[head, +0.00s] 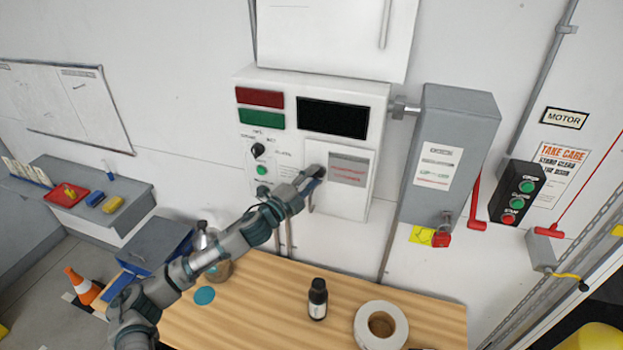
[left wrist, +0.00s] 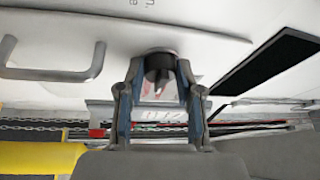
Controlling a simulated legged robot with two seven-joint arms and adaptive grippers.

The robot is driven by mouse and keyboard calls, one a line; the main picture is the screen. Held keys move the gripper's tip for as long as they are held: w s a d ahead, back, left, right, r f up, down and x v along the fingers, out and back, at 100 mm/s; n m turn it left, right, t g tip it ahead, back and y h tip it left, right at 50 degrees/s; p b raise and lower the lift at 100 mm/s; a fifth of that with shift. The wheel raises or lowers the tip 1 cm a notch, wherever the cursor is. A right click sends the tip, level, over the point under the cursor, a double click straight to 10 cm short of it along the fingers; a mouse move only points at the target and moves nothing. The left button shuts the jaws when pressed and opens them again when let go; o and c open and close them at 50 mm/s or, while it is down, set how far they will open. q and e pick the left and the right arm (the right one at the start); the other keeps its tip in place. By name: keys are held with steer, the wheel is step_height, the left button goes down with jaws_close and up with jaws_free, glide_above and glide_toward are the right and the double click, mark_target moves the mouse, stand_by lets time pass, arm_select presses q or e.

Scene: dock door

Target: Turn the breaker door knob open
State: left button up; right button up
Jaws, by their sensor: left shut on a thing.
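The breaker door (head: 337,192) is a small pale flap with red lettering on the lower right of the white control box (head: 378,112). It looks closed. My left gripper (head: 313,176) reaches up from the lower left to its left edge and covers the knob in the head view. In the left wrist view the dark round knob (left wrist: 160,68) sits between the two fingertips of my left gripper (left wrist: 161,78), which is shut on it. How far the knob is turned I cannot tell. My right gripper is not in view.
The wooden bench (head: 250,310) below holds a dark bottle (head: 318,298) and a tape roll (head: 381,326). A grey switch box (head: 455,130) with a red lever (head: 475,205) is right of the control box. A grey handle (left wrist: 55,62) shows beside the knob in the wrist view.

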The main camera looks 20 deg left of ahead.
arm_select(q)
steer(key=shift+d+f, duration=0.1)
steer(key=shift+f, duration=0.15)
jaws_close()
steer(key=o, duration=0.8)
jaws_free()
steer(key=o, duration=0.4)
steer(key=shift+r, duration=0.1)
steer(key=shift+c, duration=0.2)
steer(key=v, duration=1.2)
steer(key=shift+w+a, duration=0.15)
steer(key=shift+a, duration=0.05)
steer(key=shift+d, duration=0.15)
